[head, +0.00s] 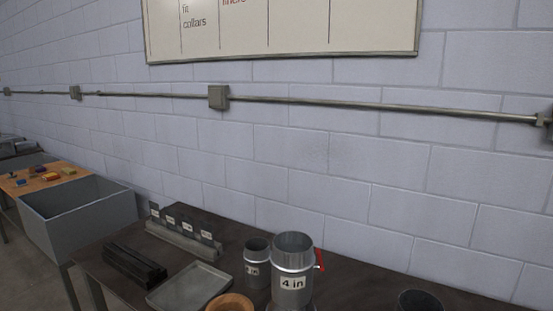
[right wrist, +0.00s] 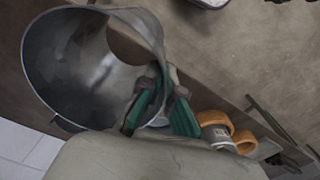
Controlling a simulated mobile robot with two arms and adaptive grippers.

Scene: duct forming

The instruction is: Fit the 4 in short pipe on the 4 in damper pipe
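The 4 in damper pipe (head: 292,262) stands upright on the dark table in the head view, with a "4 in" label and a small red handle on its right side. In the right wrist view a wide, open-ended metal pipe (right wrist: 75,60) fills the upper left; no label shows on it, so I cannot tell its size. My right gripper (right wrist: 165,88) has its green fingers on either side of that pipe's wall, one inside the mouth and one outside, and appears shut on it. My left gripper is not in view.
A smaller labelled pipe (head: 257,262) stands left of the damper pipe. A metal tray (head: 190,287), a dark bar stack (head: 133,263) and a labelled rack (head: 184,238) lie further left. A dark round opening (head: 420,300) is at right. Orange rings (right wrist: 244,141) show in the right wrist view.

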